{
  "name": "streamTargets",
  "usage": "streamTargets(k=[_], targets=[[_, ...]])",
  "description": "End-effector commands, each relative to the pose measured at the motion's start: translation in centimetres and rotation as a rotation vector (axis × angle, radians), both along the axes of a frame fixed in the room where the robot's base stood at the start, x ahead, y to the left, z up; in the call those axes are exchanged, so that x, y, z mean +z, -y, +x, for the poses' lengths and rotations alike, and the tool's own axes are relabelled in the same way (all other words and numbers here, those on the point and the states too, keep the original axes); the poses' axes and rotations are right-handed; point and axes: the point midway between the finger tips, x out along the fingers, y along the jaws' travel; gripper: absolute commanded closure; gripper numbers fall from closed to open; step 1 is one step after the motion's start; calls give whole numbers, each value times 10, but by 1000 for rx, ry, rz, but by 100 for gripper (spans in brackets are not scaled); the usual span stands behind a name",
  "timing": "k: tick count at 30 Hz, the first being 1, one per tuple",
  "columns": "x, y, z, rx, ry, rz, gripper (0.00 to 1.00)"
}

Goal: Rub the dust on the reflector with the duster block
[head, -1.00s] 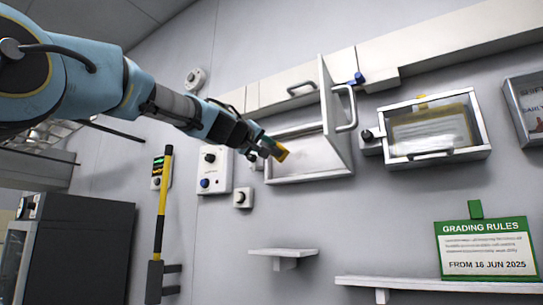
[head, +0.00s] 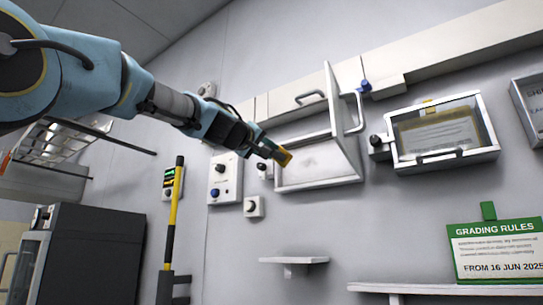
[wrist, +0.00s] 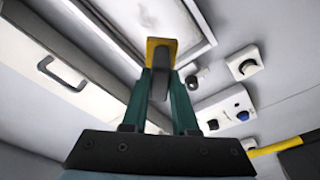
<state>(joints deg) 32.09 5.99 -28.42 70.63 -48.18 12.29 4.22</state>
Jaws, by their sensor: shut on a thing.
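My gripper (head: 273,150) is shut on a yellow duster block (head: 284,157) with a dark part. The block also shows between the teal fingers in the wrist view (wrist: 158,45). The reflector seems to be the pale panel (head: 312,163) inside a shallow white wall frame, with a faint grey smudge on it. In the wrist view the panel (wrist: 140,18) lies behind the block. The frame's door stands open on its right side. The block is at the frame's upper left; I cannot tell whether it touches the panel.
The open door (head: 342,115) juts out right of the panel. A closed glass-front case (head: 492,152) hangs farther right. Control boxes (head: 225,178) sit left of the frame. A small shelf (head: 294,260) is below; the wall between is clear.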

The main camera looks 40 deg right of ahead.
Motion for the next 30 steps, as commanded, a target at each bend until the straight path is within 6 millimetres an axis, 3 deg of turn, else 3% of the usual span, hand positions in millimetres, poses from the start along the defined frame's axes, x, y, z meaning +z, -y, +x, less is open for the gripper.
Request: streamTargets(k=[16, 30], targets=[[2, 5, 1, -2, -1, 1, 100], [2, 51, 12, -1, -2, 0, 100]])
